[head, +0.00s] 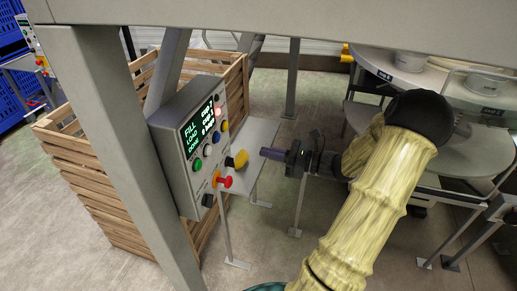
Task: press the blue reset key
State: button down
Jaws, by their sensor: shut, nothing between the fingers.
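The blue reset key (225,126) is a small round button on the right part of a grey control box (174,160). It sits below a lit red lamp (218,111) and above a yellow knob (238,160). My gripper (266,153) is to the right of the box, with its dark purple fingers together and pointing left toward the panel. Its tips are apart from the box in the picture, lower and to the right of the blue key. Nothing shows between the fingers.
A red mushroom button (223,181) and a green button (197,164) share the panel. A grey post (112,140) stands left of the box, and a beam (300,18) crosses above. A wooden crate (95,205) stands behind. Round tables (470,150) are at right.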

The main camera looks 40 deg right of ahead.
aim_at(217, 138)
jog(key=p+x, duration=0.4)
jog(key=x, duration=0.8)
jog(key=shift+w+a, duration=0.2)
jog(key=shift+w, duration=0.05)
